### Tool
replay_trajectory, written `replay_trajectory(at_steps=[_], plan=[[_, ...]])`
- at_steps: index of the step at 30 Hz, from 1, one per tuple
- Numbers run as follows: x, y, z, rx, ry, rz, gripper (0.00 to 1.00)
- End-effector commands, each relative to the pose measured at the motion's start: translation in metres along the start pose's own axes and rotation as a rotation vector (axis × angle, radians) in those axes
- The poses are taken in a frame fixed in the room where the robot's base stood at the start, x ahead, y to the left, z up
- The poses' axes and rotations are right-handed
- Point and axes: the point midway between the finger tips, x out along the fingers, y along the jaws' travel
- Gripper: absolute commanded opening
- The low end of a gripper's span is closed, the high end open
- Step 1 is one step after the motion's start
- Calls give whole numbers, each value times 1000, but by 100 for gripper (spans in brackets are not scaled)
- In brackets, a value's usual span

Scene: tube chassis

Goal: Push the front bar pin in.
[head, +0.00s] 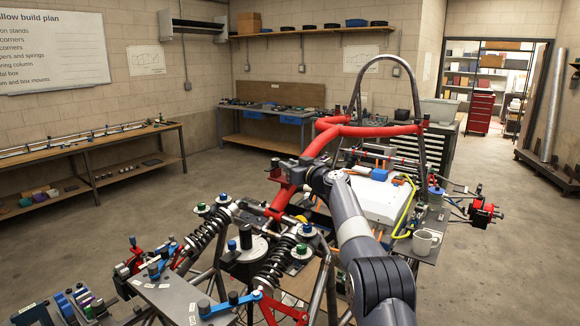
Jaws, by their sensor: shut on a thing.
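The red front bar (285,202) slopes down from the hoop towards the shock absorbers of the tube chassis. My gripper (285,172) is at its upper part, at the end of my grey arm, which reaches in from the lower right. It is shut on a small part that appears to be the front bar pin; a small red piece (275,167) shows at its left side. The jaws and bar overlap in this view, so how deep the pin sits is hidden.
Two coil-over shocks (208,228) stand below left of my gripper. A white box (380,197) and a mug (426,243) are to the right of my arm. A tall grey hoop (415,95) rises behind. Benches line the walls, with clear floor at left.

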Motion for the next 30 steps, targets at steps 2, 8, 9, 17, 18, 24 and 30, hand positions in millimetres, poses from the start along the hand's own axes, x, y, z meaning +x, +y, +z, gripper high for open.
replay_trajectory(at_steps=[2, 8, 9, 17, 18, 24, 30], plan=[[0, 0, 7, 0, 0, 0, 0], [0, 0, 25, 0, 0, 0, 0], [0, 0, 29, -1, 0, 0, 0], [0, 0, 38, 1, -2, -1, 0], [0, 0, 37, 1, -2, -1, 0], [0, 0, 39, 2, -6, -1, 24], [0, 0, 38, 2, -4, -1, 41]])
